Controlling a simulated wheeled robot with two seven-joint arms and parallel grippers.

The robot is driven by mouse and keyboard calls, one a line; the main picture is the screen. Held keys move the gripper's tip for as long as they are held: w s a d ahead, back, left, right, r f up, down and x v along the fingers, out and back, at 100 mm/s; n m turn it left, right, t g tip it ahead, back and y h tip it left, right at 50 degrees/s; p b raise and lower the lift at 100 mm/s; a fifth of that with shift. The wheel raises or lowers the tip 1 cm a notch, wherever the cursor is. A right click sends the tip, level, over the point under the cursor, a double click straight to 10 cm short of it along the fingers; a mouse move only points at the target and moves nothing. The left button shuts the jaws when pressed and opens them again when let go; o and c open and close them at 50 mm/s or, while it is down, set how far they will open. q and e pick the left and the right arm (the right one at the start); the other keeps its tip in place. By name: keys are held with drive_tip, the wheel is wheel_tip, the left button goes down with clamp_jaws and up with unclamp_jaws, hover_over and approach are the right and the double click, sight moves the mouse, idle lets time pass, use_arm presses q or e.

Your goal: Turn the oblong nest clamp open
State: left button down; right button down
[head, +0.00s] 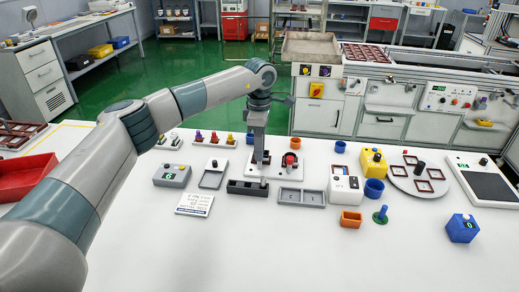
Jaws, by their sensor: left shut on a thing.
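My left gripper (261,160) reaches down from the left over a white fixture plate (276,174) near the middle of the table. Its fingers are shut on a small dark part at the left side of this plate, which I take to be the oblong nest clamp. The fingers hide most of that clamp, so its turn angle cannot be told. A red and black round piece (290,161) stands on the right side of the same plate, just beside the fingers. My right gripper is not in view.
A dark block with holes (246,187) stands close in front of the gripper, with a grey two-part tray (301,197) to its right. Grey boxes (172,176) stand left, a yellow box (373,161) right.

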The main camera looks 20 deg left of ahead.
use_arm(q)
drive_tip(key=c, duration=1.6)
unclamp_jaws()
drive_tip(key=shift+r, duration=0.1)
drive_tip(key=shift+r, duration=0.1)
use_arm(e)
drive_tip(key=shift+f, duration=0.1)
